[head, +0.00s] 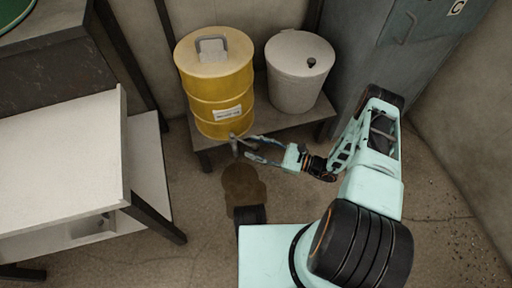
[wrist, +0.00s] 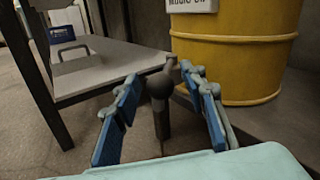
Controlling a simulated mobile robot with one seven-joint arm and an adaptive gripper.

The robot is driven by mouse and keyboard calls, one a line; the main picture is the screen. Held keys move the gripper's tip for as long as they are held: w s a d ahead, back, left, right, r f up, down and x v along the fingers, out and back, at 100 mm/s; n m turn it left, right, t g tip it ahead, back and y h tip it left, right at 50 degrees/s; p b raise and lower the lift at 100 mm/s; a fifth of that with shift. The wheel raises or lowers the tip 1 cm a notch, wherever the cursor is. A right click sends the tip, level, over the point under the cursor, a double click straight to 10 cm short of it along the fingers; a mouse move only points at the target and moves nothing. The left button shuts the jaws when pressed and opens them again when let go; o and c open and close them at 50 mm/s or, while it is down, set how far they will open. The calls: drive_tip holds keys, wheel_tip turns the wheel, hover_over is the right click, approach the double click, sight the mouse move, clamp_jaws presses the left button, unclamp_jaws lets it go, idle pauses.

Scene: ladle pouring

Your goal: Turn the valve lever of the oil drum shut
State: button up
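The yellow oil drum (head: 217,90) stands on a low bench, and its lower part also shows in the wrist view (wrist: 232,60). A dark grey valve (head: 234,143) sticks out low on the drum's front. In the wrist view the valve's rounded grey part and a bar hanging down (wrist: 161,115) show between my blue-padded fingers. My gripper (head: 251,148) is open, with its fingertips at the valve from the right in the head view. The wrist view shows a gap on both sides of the bar; I cannot tell whether either finger touches it.
A lidded off-white bucket (head: 298,80) stands right of the drum on the bench (head: 322,107). A brown puddle (head: 242,187) lies on the floor below the valve, with a dark object (head: 250,214) at its near edge. A white table (head: 60,150) is at left. A grey-green cabinet (head: 385,60) stands at right.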

clamp_jaws()
